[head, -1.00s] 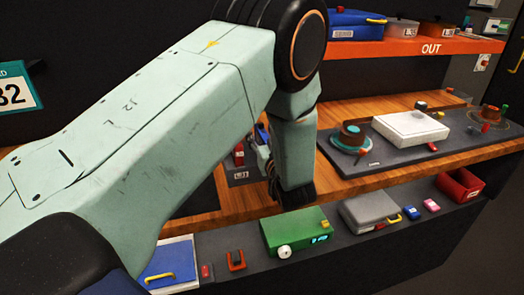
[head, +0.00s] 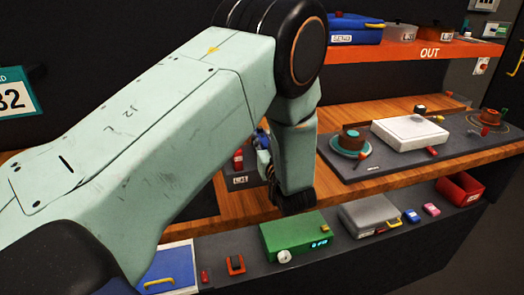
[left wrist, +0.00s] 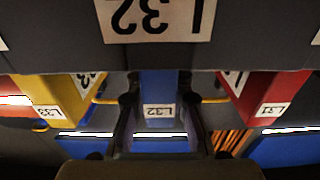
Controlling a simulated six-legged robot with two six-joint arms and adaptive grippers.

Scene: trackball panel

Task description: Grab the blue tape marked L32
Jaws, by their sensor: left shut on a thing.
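The blue tape (left wrist: 159,88) marked L32 stands in the middle of the left wrist view, its white label upside down in the picture. My left gripper (left wrist: 157,118) has one finger on each side of it and is shut on it. A larger L32 label (left wrist: 155,18) is on the dark edge above it. In the head view my left arm hides most of the left gripper (head: 264,152), and only a bit of blue shows there. My right gripper is in neither view.
In the head view, a green box (head: 296,236) and a grey box (head: 369,215) sit on the lower front ledge.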

